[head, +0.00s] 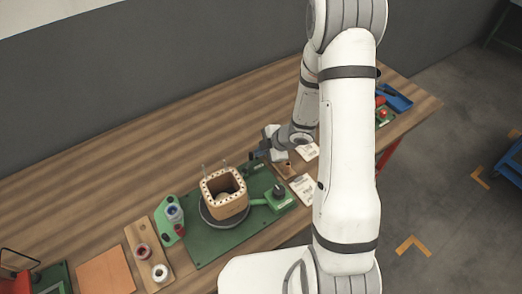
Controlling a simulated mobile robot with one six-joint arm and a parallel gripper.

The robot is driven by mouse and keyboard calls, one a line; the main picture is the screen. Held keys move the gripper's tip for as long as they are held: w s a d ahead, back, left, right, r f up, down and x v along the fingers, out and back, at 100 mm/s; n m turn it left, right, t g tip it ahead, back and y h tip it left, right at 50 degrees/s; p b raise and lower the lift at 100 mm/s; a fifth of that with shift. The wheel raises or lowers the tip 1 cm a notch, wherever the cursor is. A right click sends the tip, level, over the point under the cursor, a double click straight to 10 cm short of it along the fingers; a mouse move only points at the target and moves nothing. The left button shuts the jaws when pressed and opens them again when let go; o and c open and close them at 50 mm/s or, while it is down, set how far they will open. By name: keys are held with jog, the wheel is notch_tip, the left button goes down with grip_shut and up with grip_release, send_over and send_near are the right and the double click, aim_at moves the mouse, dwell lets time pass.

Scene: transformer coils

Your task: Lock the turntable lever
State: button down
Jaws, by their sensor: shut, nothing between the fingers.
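The turntable (208,221) is a dark round disc on a green base plate (200,243). A square, wood-coloured coil former (228,203) with pegs along its top rim stands on it and hides most of the disc. To the right of the disc is a green part with a black knob (279,190). It looks like the lever, but its position is too small to read. My gripper (257,156) is shut and empty, behind and above the right rear part of the plate. It appears apart from the former and the knob.
A green holder with a blue-white spool (174,214) stands left of the plate. A wooden board (140,245) with spools and an orange-brown sheet (106,272) lie further left. Paper labels (302,188) lie to the right. The back left of the wooden table is clear.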

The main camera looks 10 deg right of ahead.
jog(key=d, duration=0.1)
jog(key=s+d, duration=0.1)
jog(key=d+r+p, duration=0.1)
jog(key=d, duration=0.1)
jog(key=shift+s+d, duration=0.1)
jog(key=shift+s, duration=0.3)
jog(key=d+r+p, duration=0.1)
jog(key=d+r, duration=0.4)
jog(key=r, duration=0.2)
jog(key=shift+w+d, duration=0.15)
jog(key=shift+w, duration=0.2)
jog(key=shift+w, duration=0.1)
